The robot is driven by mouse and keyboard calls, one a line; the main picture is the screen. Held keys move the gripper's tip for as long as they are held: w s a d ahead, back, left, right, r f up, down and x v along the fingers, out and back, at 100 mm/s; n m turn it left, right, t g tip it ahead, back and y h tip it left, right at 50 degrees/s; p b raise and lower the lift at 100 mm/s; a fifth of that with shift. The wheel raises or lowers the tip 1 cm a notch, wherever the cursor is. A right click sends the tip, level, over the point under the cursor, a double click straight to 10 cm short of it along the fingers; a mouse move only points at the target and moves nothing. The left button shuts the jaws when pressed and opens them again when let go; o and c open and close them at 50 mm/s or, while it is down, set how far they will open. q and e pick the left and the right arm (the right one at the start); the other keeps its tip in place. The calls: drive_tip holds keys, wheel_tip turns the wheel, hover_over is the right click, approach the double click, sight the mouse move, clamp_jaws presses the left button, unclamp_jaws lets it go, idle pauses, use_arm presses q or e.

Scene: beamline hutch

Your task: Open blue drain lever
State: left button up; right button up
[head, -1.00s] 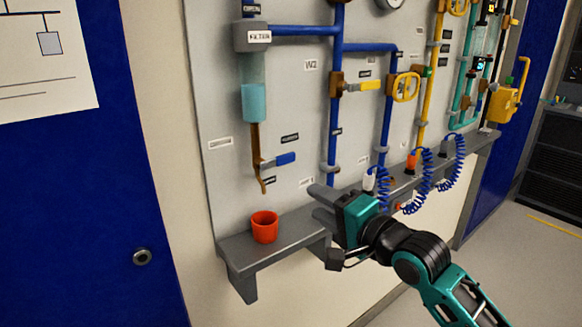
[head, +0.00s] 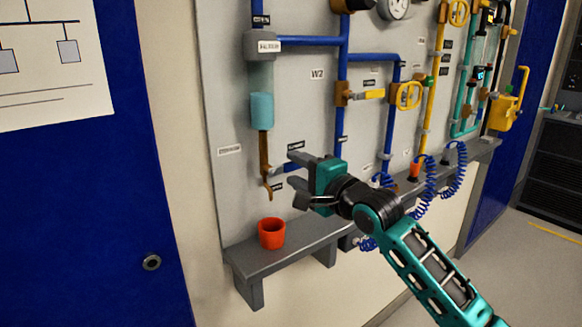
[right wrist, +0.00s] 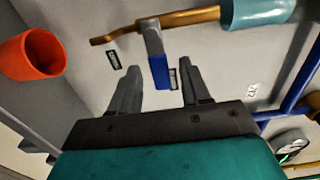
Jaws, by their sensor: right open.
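The blue drain lever (head: 280,170) sticks out to the right from the brown drain pipe (head: 264,150) below the filter, largely hidden by my gripper in the head view. In the right wrist view the lever (right wrist: 160,73) hangs from its grey arm on the pipe, its blue end lying between my fingertips in the picture. My right gripper (head: 295,170) is open, one finger on each side of the lever; no contact shows. The right wrist view shows both fingers (right wrist: 162,72) apart. My left gripper is not in view.
A red cup (head: 271,235) stands on the grey shelf (head: 285,256) below the drain spout. Blue pipes, a yellow lever (head: 374,94) and a yellow handwheel (head: 406,96) are on the panel to the right. Coiled blue hoses (head: 430,185) hang at the shelf.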

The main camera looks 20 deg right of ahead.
drive_tip(key=shift+x, duration=1.3)
clamp_jaws()
